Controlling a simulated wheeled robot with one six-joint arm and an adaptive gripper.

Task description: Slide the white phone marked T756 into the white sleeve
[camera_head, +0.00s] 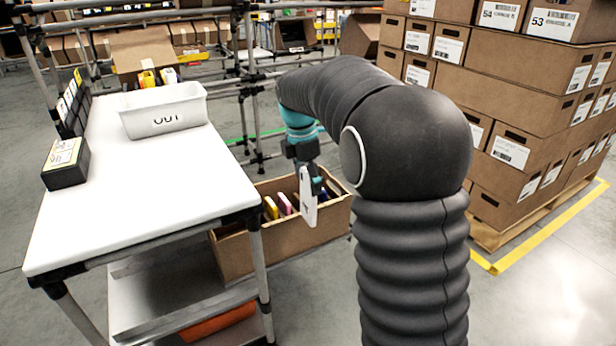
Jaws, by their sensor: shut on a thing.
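My gripper (303,158) points down beside the white table and is shut on a flat white thing, which looks like the white phone (309,200). The phone hangs upright, long side vertical, over or in front of the open carton; I cannot tell how far it reaches inside. Its mark is too small to read. The brown carton (290,240) sits low and tilted at the table's right side. Yellow, pink and dark flat items stand in it, partly hidden by the gripper and phone. I cannot make out the white sleeve.
A white bin marked OUT (165,121) stands on the white table (130,205). A black box (66,168) lies at the table's left edge. Stacked cartons (520,100) stand on a pallet at right. My arm covers the middle right. The table's front half is clear.

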